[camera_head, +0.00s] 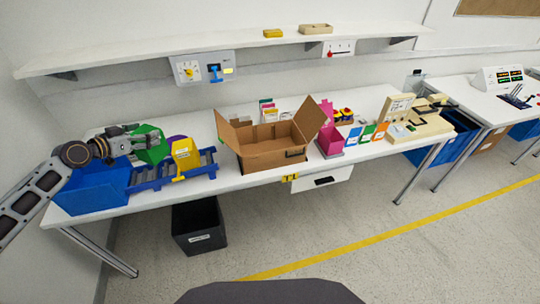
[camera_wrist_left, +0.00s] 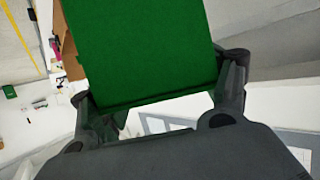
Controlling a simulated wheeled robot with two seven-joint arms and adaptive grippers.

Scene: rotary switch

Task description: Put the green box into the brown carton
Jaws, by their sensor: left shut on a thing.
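The green box (camera_head: 152,145) is held in my left gripper (camera_head: 136,142), which is shut on it above the left end of the table. In the left wrist view the green box (camera_wrist_left: 145,45) fills the upper middle, with the gripper's fingers (camera_wrist_left: 162,95) on its two sides. The brown carton (camera_head: 268,158) stands on the table to the right of the green box, with its flaps open outward. Its inside looks empty as far as I can see. My right gripper does not show.
A blue bin (camera_head: 88,194) and a blue roller rack (camera_head: 150,183) with a yellow box (camera_head: 186,154) stand left of the carton. A magenta bin (camera_head: 330,140) stands to its right. A shelf (camera_head: 150,58) runs above the table. A black bin (camera_head: 199,228) is on the floor.

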